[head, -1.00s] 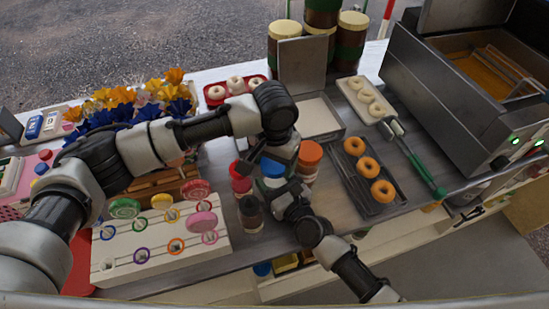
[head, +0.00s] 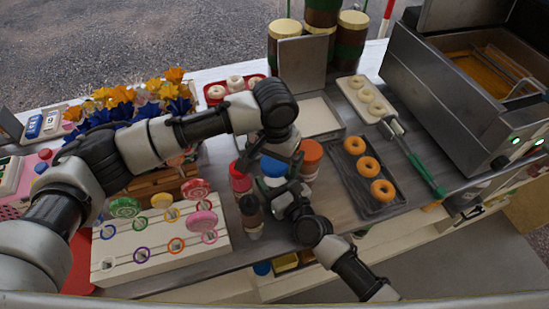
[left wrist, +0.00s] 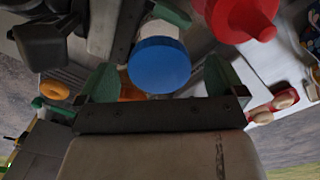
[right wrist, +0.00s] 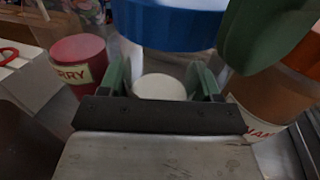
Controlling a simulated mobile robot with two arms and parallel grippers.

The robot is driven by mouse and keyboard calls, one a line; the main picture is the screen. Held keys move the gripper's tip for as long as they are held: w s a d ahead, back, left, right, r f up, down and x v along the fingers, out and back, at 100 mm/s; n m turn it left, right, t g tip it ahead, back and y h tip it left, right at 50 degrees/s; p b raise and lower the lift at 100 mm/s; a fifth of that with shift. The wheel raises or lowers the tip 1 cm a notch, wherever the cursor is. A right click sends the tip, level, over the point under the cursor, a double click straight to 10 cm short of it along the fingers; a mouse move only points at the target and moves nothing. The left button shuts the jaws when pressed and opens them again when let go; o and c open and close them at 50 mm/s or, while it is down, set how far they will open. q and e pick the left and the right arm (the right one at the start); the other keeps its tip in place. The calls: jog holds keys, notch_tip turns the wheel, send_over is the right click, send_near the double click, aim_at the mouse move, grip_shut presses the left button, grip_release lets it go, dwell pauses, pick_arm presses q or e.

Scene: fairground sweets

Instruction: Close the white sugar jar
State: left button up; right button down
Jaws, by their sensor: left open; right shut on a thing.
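The white sugar jar (right wrist: 158,87) shows as a pale shape between the fingers of my right gripper (right wrist: 160,76), which is shut on it. Its blue lid (left wrist: 159,65) shows in the left wrist view between the spread green fingertips of my left gripper (left wrist: 158,78), which is open. In the head view the blue lid (head: 273,167) lies under my left gripper (head: 274,158), with my right gripper (head: 287,193) just below it. The lid is directly over the jar; I cannot tell whether it is fully seated. Most of the jar is hidden by my grippers.
A red-topped jar (head: 240,176) and a brown-topped bottle (head: 250,215) stand close on the left. An orange-topped jar (head: 311,153) stands close on the right. A lollipop stand (head: 125,270) is at the left, a dark doughnut tray (head: 372,205) at the right.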

pick_arm(q)
notch_tip(320, 180, up, 11)
jog(key=shift+r, duration=0.2)
pick_arm(e)
jog(key=shift+c, duration=0.7)
grip_release()
jog(key=b+v, duration=0.1)
jog(key=v, duration=0.8)
jog(key=shift+s+d+f+b, duration=0.1)
jog(key=shift+s+f+b, duration=0.1)
jog(key=shift+b, duration=0.2)
pick_arm(q)
jog(key=shift+f, duration=1)
pick_arm(e)
jog(key=shift+s+d+r, duration=0.15)
jog(key=shift+s+d, duration=0.25)
jog(key=shift+s, duration=0.15)
